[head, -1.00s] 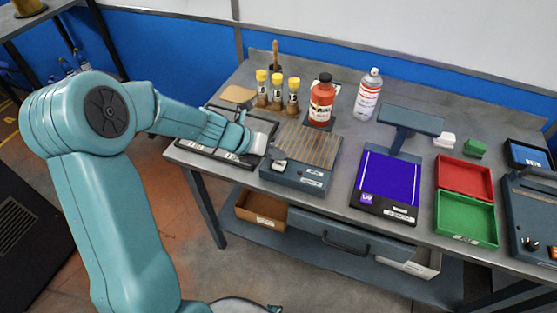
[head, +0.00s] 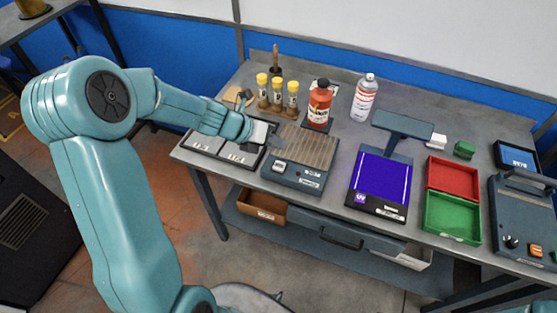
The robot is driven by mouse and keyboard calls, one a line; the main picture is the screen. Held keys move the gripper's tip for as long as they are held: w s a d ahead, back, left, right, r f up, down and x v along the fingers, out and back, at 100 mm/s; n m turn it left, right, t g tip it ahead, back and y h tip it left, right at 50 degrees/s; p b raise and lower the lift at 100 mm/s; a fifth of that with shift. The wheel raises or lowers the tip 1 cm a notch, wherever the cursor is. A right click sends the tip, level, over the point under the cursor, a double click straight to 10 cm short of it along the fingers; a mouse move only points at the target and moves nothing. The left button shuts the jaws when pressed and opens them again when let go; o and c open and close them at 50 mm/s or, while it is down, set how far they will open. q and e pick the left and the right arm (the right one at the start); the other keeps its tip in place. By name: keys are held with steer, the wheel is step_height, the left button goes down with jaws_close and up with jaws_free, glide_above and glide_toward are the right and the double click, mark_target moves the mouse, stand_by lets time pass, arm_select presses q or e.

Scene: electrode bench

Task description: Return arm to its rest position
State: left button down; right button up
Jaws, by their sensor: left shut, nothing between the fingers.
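My left gripper (head: 262,112) is shut and empty. The teal left arm comes in from the left and is bent at a large round joint. My right gripper is not in view.
Yellow-capped vials (head: 277,90), a red bottle (head: 319,105) and a white spray can (head: 364,98) stand behind. A UV pad (head: 381,182) and red (head: 453,177) and green (head: 452,214) bins are to the right.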

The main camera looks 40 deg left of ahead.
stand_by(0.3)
arm_select(q)
steer(key=d+f+g, duration=0.1)
steer(key=d+f, duration=0.1)
steer(key=s+d+f+m+h, duration=0.1)
steer(key=d, duration=0.2)
steer(key=d+f+g, duration=0.1)
steer(key=d+f, duration=0.1)
steer(key=d, duration=0.1)
steer(key=shift+s+d+f+m+g+h, duration=0.15)
steer(key=shift+s+f+m+g+h, duration=0.15)
steer(key=shift+f+h, duration=0.1)
steer(key=s+d+f+m+g+y, duration=0.1)
steer(key=s+d+f+m, duration=0.2)
steer(key=m, duration=0.8)
steer(key=s+d+f+m+g+y, duration=0.1)
steer(key=s+d+f+m, duration=0.3)
steer(key=s+f+m, duration=0.4)
steer(key=s+d+f+m+g+y, duration=0.1)
steer(key=s+d+f+m, duration=0.3)
steer(key=m, duration=1.1)
steer(key=s+f+g, duration=0.1)
steer(key=s+f, duration=0.1)
steer(key=s, duration=0.1)
steer(key=shift+s+f+g, duration=0.2)
steer(key=shift+s+g, duration=0.1)
steer(key=shift+s, duration=0.05)
